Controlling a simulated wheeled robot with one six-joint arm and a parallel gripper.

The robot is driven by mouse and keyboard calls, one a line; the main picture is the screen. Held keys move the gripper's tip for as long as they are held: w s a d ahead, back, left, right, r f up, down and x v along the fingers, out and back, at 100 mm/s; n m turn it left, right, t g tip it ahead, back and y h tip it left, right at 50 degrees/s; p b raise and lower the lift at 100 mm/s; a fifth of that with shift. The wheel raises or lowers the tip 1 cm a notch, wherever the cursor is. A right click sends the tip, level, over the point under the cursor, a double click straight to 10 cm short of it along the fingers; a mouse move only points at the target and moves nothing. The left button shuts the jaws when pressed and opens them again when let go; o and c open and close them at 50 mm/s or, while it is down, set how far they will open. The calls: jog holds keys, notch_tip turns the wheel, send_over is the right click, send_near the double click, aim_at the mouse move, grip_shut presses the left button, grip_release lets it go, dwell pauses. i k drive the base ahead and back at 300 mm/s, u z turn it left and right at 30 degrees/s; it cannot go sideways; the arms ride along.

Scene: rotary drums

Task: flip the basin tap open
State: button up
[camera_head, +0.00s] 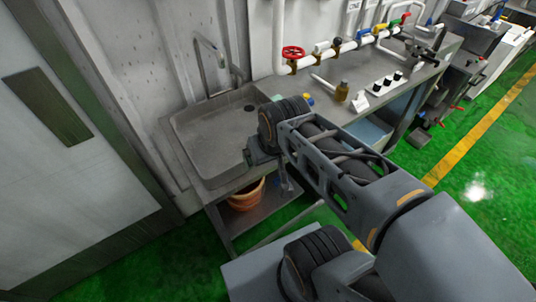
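The basin (208,137) is a grey square sink set in a bench at the left, against the wall. Its tap (222,59) is a thin, curved metal spout standing at the back of the basin by the wall. The lever of the tap is too small to make out clearly. My gripper (286,183) hangs at the end of my arm, by the front right edge of the basin and apart from the tap. It is small and partly hidden by my wrist, so its opening does not show.
An orange bucket (246,194) sits on the shelf under the basin. A red valve wheel (293,53) and pipes with coloured handles run along the wall. A grey door (70,150) is at the left.

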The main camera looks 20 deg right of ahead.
aim_at(233, 69)
jog(key=k, duration=1.35)
jog(key=u, duration=0.3)
jog(key=i, duration=0.3)
jog(key=u, duration=0.6)
jog(key=i, duration=1.6)
jog(key=z, duration=0.8)
